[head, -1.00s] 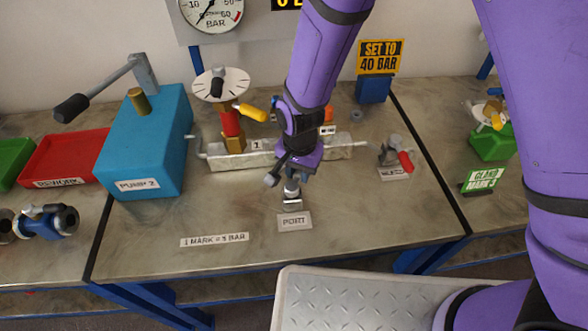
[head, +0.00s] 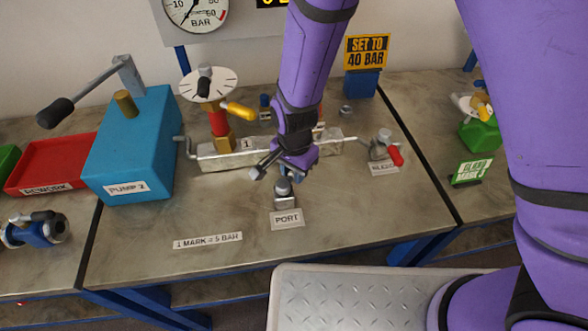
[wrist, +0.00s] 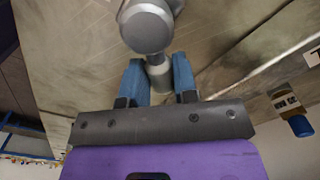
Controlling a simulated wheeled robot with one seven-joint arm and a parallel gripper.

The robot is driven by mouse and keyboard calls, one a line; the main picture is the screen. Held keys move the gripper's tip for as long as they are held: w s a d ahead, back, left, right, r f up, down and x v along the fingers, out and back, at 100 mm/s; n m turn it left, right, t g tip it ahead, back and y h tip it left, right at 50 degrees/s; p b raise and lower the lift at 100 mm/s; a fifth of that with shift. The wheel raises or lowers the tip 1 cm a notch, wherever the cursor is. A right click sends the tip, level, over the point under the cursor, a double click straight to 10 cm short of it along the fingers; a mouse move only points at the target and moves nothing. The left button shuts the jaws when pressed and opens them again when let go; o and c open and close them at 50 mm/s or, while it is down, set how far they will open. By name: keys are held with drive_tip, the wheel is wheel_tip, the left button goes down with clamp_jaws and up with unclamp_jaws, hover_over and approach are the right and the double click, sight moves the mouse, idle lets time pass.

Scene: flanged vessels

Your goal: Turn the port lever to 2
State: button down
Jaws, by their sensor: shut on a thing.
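The port lever's grey fitting (head: 284,201) stands on the bench just behind the white PORT label (head: 286,219). My gripper (wrist: 158,82) has its two blue fingers on either side of a grey cylindrical part of the port lever (wrist: 157,74), shut on it. A larger round grey end (wrist: 146,28) shows just beyond the fingertips in the wrist view. No position number 2 for the port lever is readable.
A metal manifold block (head: 225,158) lies behind, with a red valve stem and round dial (head: 209,84) above it. PUMP 2 (head: 130,150) stands left. A red-handled fitting (head: 386,148) is at right. The bench front is clear apart from a flat label (head: 207,240).

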drive_tip(key=c, duration=0.9)
unclamp_jaws()
drive_tip(key=shift+r, duration=0.1)
wheel_tip(320, 180, up, 10)
drive_tip(key=shift+f, duration=0.2)
drive_tip(key=shift+r, duration=0.5)
